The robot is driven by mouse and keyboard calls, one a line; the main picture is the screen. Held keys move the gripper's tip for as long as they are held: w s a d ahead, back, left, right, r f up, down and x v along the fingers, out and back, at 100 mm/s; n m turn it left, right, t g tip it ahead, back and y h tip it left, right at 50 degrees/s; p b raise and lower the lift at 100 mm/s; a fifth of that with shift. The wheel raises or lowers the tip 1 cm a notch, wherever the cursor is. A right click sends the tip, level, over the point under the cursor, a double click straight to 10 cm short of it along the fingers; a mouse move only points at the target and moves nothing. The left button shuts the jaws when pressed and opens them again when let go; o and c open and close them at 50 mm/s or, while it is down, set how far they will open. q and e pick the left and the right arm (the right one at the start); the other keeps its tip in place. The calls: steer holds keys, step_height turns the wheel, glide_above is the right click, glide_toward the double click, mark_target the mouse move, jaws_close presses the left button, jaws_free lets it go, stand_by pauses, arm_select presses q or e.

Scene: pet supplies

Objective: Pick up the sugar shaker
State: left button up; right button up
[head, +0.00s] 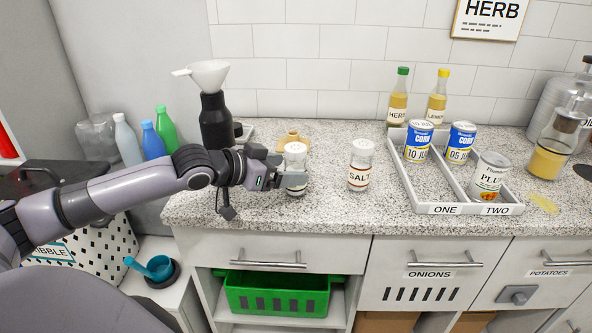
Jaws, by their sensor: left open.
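A clear shaker with a white cap (295,150) stands upright on the speckled counter. Its label is mostly hidden by my gripper, so I cannot read whether it says sugar. My left gripper (290,172) is open, with its fingers at the sides of this shaker's body; I cannot tell whether they touch it. A similar shaker marked SALT (360,170) stands apart to the right. My right gripper is not in view.
A black bottle with a white funnel (212,110) stands behind my left arm. A two-part tray (447,209) with several cans is at the right. Oil bottles (398,100) stand at the back. The counter (330,205) in front of the shakers is clear.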

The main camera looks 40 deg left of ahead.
mark_target(301, 168)
arm_select(q)
steer(key=shift+x, duration=2.55)
steer(key=shift+r, duration=0.1)
steer(key=c, duration=1.2)
